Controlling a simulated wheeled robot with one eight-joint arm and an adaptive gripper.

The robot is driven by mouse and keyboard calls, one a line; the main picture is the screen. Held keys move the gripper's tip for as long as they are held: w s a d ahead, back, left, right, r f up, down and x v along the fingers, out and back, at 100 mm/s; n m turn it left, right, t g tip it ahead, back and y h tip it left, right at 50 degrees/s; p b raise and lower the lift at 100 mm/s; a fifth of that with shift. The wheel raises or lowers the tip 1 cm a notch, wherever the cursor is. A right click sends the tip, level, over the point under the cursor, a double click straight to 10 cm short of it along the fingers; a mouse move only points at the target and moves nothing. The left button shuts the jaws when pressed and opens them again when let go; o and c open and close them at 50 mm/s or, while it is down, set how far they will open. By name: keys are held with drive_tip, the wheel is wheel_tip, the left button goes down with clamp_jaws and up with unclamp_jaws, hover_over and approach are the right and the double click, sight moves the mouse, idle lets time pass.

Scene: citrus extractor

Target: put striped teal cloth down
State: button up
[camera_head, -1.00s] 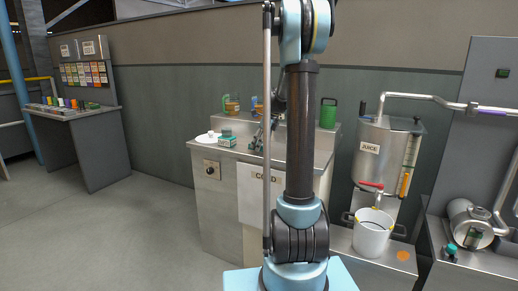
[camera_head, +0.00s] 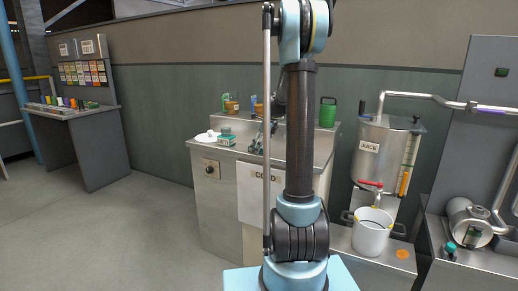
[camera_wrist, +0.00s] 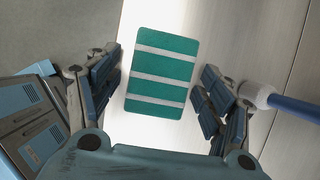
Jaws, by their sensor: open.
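The striped teal cloth (camera_wrist: 163,72) is a flat teal rectangle with white bands, lying on a pale, bright surface in the wrist view. My gripper (camera_wrist: 160,78) is open, with one finger on each side of the cloth. A gap shows between the cloth and each finger, so neither grips it. In the head view my gripper is small and partly hidden by my arm over the counter, and I cannot pick out the cloth there for certain.
The metal counter (camera_head: 222,202) holds a white plate (camera_head: 206,137) and a small teal item (camera_head: 227,141). A blue-handled tool (camera_wrist: 290,107) lies right of my gripper. A juice tank (camera_head: 384,153) and white bucket (camera_head: 371,232) stand to the right.

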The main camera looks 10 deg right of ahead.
drive_tip(key=v, duration=1.2)
drive_tip(key=s+a+n+h, duration=0.1)
drive_tip(key=s+a+n, duration=0.2)
drive_tip(key=s+n, duration=0.7)
drive_tip(key=s+f+n+h, duration=0.1)
drive_tip(key=s+f+n, duration=0.4)
drive_tip(key=s, duration=0.5)
drive_tip(key=s+f+n+h, duration=0.1)
drive_tip(key=s+f+n, duration=0.4)
drive_tip(key=s, duration=0.5)
drive_tip(key=s+a+f+n, duration=0.1)
drive_tip(key=s+f+n, duration=0.4)
drive_tip(key=s, duration=0.6)
wheel_tip(320, 180, down, 3)
drive_tip(key=shift+r+g+h, duration=0.15)
drive_tip(key=shift+g+h, duration=0.15)
drive_tip(key=shift+h, duration=0.1)
drive_tip(key=shift+a, duration=0.15)
